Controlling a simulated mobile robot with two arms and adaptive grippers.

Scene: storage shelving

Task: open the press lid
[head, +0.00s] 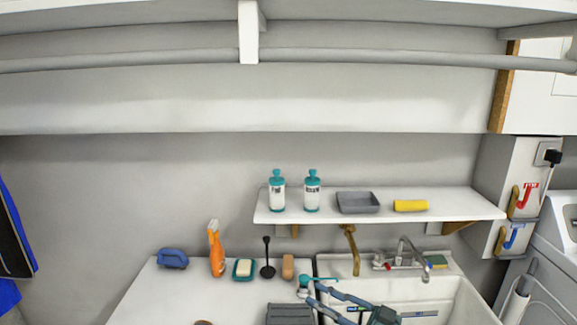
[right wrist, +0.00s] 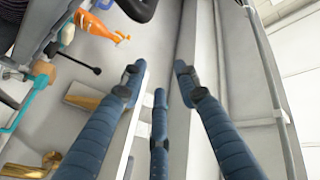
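A dark grey ribbed object (head: 290,314) is cut off at the bottom edge of the head view, on the white counter; I cannot tell whether it is the press or its lid. Nothing else in view shows clearly as a press lid. My right gripper (head: 313,293) is just right of this object, over the gap between counter and sink. In the right wrist view, its blue fingers (right wrist: 158,78) are spread apart with nothing between them. My left gripper is not in view.
The counter (head: 150,300) holds an orange bottle (head: 216,250), a blue brush (head: 172,258) and a soap dish (head: 244,269). A white sink (head: 450,300) with a tap (head: 405,250) lies right. A shelf (head: 380,216) with two bottles hangs above.

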